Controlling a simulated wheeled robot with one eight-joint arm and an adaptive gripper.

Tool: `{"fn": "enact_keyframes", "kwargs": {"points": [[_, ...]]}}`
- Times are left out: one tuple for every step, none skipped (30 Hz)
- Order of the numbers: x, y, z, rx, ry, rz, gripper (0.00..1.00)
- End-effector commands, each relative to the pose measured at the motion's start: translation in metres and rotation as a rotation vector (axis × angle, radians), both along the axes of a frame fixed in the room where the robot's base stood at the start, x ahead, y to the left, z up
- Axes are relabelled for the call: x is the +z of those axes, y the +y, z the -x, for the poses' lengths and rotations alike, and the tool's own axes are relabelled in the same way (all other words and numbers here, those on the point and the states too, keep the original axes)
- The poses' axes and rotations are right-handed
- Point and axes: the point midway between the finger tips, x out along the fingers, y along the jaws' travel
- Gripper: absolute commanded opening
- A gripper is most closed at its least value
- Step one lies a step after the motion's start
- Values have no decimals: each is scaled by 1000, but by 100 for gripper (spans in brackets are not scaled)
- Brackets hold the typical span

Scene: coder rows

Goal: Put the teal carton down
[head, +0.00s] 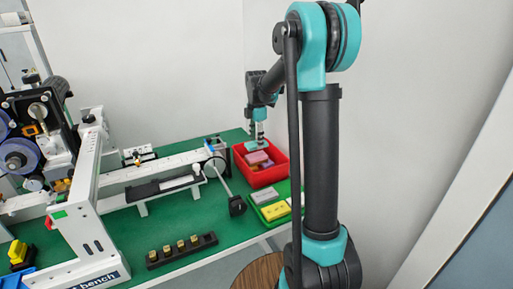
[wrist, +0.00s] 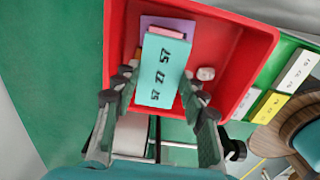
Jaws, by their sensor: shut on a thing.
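The teal carton (wrist: 161,70), printed with dark digits, is between the two fingers of my gripper (wrist: 158,84) in the wrist view. My gripper is shut on it. In the head view the teal carton (head: 250,146) shows small below my gripper (head: 260,132), at the back left of the red crate (head: 268,178). In the wrist view it overlaps the red crate (wrist: 228,42) and partly covers a purple carton and a pink one inside. I cannot tell whether it touches them or hangs just above.
A small white piece (wrist: 206,73) lies in the crate. A green tray (head: 283,194) with grey and yellow cartons stands in front of the crate. A conveyor machine (head: 150,172) is at the left, and a black rack (head: 181,250) with several small pieces lies at the front.

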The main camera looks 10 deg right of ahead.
Motion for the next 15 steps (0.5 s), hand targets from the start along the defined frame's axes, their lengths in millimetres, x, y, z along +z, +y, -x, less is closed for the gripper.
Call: {"fn": "enact_keyframes", "kwargs": {"points": [[-4,0,0,0,0,0,28],[-7,0,0,0,0,0,28],[-12,0,0,0,0,0,28],[-16,0,-1,0,0,0,28],[-20,0,-1,0,0,0,28],[-26,0,0,0,0,0,28],[-30,0,0,0,0,0,28],[-33,0,0,0,0,0,28],[-36,0,0,0,0,0,28],[-37,0,0,0,0,0,28],[-37,0,0,0,0,0,28],[-37,0,0,0,0,0,28],[-36,0,0,0,0,0,28],[-36,0,0,0,0,0,28],[-36,0,0,0,0,0,28]]}}
